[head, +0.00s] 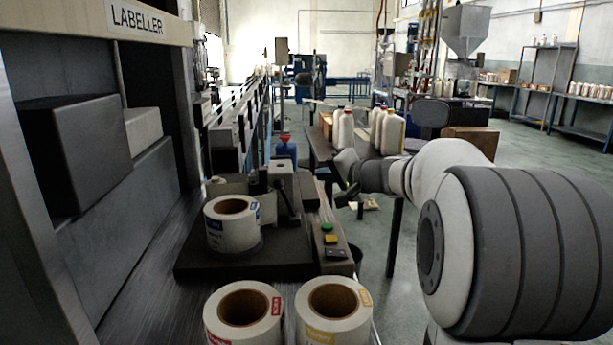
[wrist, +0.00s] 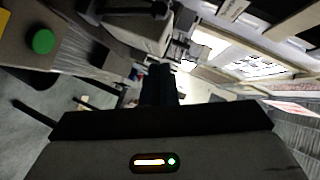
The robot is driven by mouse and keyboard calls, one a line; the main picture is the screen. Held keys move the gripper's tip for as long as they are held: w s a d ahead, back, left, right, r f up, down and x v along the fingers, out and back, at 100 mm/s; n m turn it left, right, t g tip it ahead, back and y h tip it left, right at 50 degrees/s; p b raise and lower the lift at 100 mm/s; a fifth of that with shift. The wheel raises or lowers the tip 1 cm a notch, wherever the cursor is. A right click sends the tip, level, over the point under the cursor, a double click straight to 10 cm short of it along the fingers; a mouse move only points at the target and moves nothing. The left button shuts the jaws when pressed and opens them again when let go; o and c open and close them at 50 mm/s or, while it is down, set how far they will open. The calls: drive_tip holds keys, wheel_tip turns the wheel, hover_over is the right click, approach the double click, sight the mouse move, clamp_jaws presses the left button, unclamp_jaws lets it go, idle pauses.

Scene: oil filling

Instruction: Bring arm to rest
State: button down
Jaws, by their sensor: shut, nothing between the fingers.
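My arm (head: 440,168) reaches in from the right in the head view and bends toward the middle. My gripper (head: 346,197) is at its end, small and dark, in the air just right of the labeller's control panel (head: 332,243). In the wrist view my gripper (wrist: 160,82) shows as dark fingers close together, shut with nothing held. A green button (wrist: 42,41) shows at the upper left of that view. The fingertips are dark and hard to make out.
A label roll (head: 231,222) sits on the labeller's dark plate (head: 200,262). Two more rolls, one red-marked (head: 215,318) and one yellow-marked (head: 362,313), stand in front. White bottles (head: 389,135) stand on a table beyond my gripper. Open floor (head: 380,235) lies below my arm.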

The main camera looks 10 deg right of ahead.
drive_tip(key=s+a+r+n+g+p, duration=0.1)
drive_tip(key=s+a+n+g+p, duration=0.15)
drive_tip(key=s+a+p, duration=0.45)
drive_tip(key=s+a+r+n+g+p, duration=0.15)
drive_tip(key=s+g+p, duration=0.25)
drive_tip(key=s, duration=0.4)
drive_tip(key=s+n+g+h+p, duration=0.4)
drive_tip(key=s+p, duration=0.7)
drive_tip(key=s, duration=0.7)
drive_tip(key=shift+d+n+h, duration=0.3)
drive_tip(key=shift+d+h, duration=0.05)
drive_tip(key=shift+h, duration=0.75)
drive_tip(key=shift+f, duration=0.1)
